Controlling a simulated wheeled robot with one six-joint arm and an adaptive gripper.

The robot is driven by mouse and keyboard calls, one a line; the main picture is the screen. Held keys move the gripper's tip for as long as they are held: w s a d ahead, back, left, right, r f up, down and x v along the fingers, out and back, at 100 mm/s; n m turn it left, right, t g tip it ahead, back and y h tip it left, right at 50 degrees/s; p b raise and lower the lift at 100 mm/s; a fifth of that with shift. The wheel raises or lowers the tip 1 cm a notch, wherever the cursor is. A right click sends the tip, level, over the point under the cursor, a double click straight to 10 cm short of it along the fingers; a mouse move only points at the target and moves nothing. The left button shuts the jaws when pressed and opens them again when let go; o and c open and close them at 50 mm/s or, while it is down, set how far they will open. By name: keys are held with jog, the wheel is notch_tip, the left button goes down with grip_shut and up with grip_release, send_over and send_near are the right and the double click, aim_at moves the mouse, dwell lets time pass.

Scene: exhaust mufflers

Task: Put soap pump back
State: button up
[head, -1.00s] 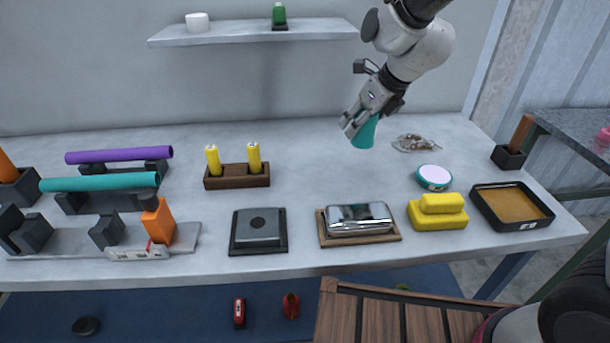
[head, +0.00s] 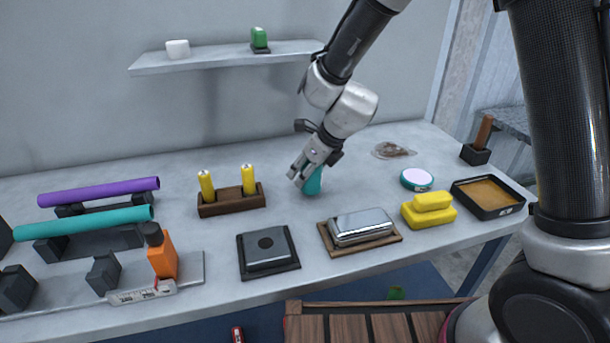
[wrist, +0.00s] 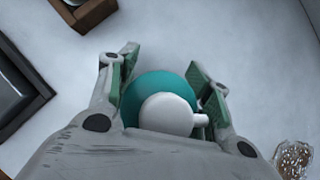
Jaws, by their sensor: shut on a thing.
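The soap pump (head: 313,181) has a teal body and is in my gripper (head: 305,178), right of the candle holder. In the wrist view its teal body (wrist: 160,84) and white pump head (wrist: 168,113) sit between the two green-padded fingers of my gripper (wrist: 165,80). The pump head's nozzle points right. My gripper is shut on the soap pump, which looks roughly upright. Its bottom is low over the worktable (head: 355,160); I cannot tell whether it touches.
A brown holder (head: 232,203) with two yellow candles stands left. A black square tray (head: 268,269) and a silver dish on a wooden board (head: 361,227) lie in front. Yellow sponges (head: 428,209), a round teal tin (head: 417,179) and a black tray (head: 487,197) stand right.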

jog(key=shift+f, duration=0.65)
jog(key=o, duration=1.2)
jog(key=shift+f, duration=0.1)
jog(key=s+d+r+n, duration=0.3)
jog(key=d+r, duration=0.4)
jog(key=r, duration=0.1)
jog(key=s+d+r+n, duration=0.3)
jog(key=d+r, duration=0.4)
jog(key=r, duration=0.1)
jog(key=s+d+r+n+h, duration=0.2)
jog(key=s+d+n, duration=0.7)
jog(key=d, duration=0.2)
jog(key=s+d+r+n+h, duration=0.2)
jog(key=s+d+r+n, duration=0.1)
jog(key=s+d+n, duration=0.6)
jog(key=shift+d+r+n+t+h, duration=0.35)
jog(key=shift+d+n, duration=0.45)
jog(key=shift+d, duration=0.4)
